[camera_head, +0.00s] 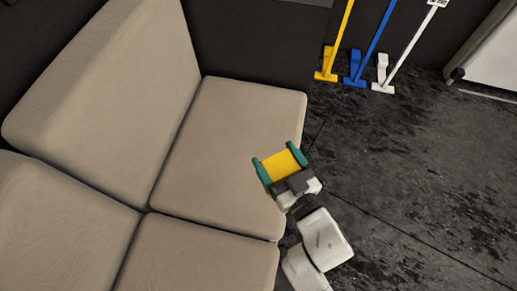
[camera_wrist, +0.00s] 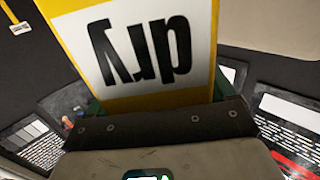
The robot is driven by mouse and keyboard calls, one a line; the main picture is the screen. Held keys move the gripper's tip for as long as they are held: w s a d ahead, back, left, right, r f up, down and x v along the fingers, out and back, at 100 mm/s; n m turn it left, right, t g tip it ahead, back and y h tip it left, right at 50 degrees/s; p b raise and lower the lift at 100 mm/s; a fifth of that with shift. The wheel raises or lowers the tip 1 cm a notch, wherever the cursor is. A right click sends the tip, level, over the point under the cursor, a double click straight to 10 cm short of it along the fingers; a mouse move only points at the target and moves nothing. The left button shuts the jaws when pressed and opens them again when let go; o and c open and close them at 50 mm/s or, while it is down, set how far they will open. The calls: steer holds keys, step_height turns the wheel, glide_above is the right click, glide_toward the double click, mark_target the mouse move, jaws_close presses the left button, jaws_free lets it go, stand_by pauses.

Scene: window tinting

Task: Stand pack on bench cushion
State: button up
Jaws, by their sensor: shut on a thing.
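The pack (camera_head: 279,165) is yellow in the head view. In the wrist view the pack (camera_wrist: 150,50) shows a white label with upside-down dark letters and a yellow border. My gripper (camera_head: 280,163) has teal fingers on either side of the pack and is shut on it. The bench cushion (camera_head: 225,130) is beige. In the head view the pack overlaps the right part of the seat cushion near its right edge. I cannot tell whether the pack touches the cushion or is above it.
More beige cushions (camera_head: 110,90) form the backrest and the other seats (camera_head: 60,230) at left. Yellow (camera_head: 333,45), blue (camera_head: 370,45) and white (camera_head: 408,50) long-handled tools stand on the dark floor at the back. The floor (camera_head: 420,170) right of the bench is clear.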

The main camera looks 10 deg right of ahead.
steer(key=f+b, duration=0.1)
steer(key=s+a+f+b, duration=0.1)
steer(key=b, duration=0.3)
steer(key=shift+s+a+f+n+y, duration=0.25)
steer(key=shift+a+f+n+y, duration=0.05)
steer(key=shift+a+f, duration=0.1)
steer(key=s+b, duration=0.1)
steer(key=b, duration=0.2)
steer(key=shift+a+f+y, duration=0.3)
steer(key=shift+a+f, duration=0.05)
steer(key=shift+a, duration=0.05)
steer(key=w+a+f+b, duration=0.3)
steer(key=w+f+b, duration=0.6)
steer(key=w+f, duration=0.4)
steer(key=shift+w+a+b, duration=0.25)
steer(key=shift+b, duration=0.1)
steer(key=shift+f, duration=0.1)
steer(key=o, duration=1.3)
